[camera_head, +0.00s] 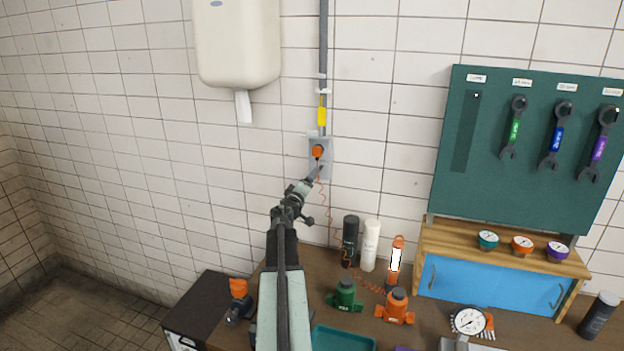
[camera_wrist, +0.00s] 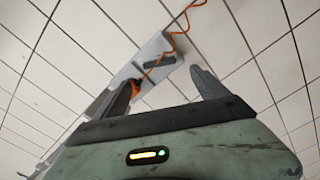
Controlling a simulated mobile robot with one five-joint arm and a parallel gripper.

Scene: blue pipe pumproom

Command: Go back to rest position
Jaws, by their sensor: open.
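My gripper (camera_head: 315,174) is at the end of my raised arm, close to a grey wall box with an orange plug (camera_head: 317,152). In the wrist view my gripper (camera_wrist: 165,88) has its two fingers spread apart with nothing held between them. The orange plug (camera_wrist: 135,88) shows beside the left finger, partly hidden by it. Whether the finger touches the plug I cannot tell. A coiled orange cord (camera_head: 327,205) hangs from the plug down to the workbench.
The workbench (camera_head: 300,268) below holds black and white bottles, an orange lamp (camera_head: 395,262), green and orange jacks, and a gauge (camera_head: 468,321). A tool board (camera_head: 480,190) with wrenches is at right. A dispenser (camera_head: 236,40) hangs upper left. The left floor is clear.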

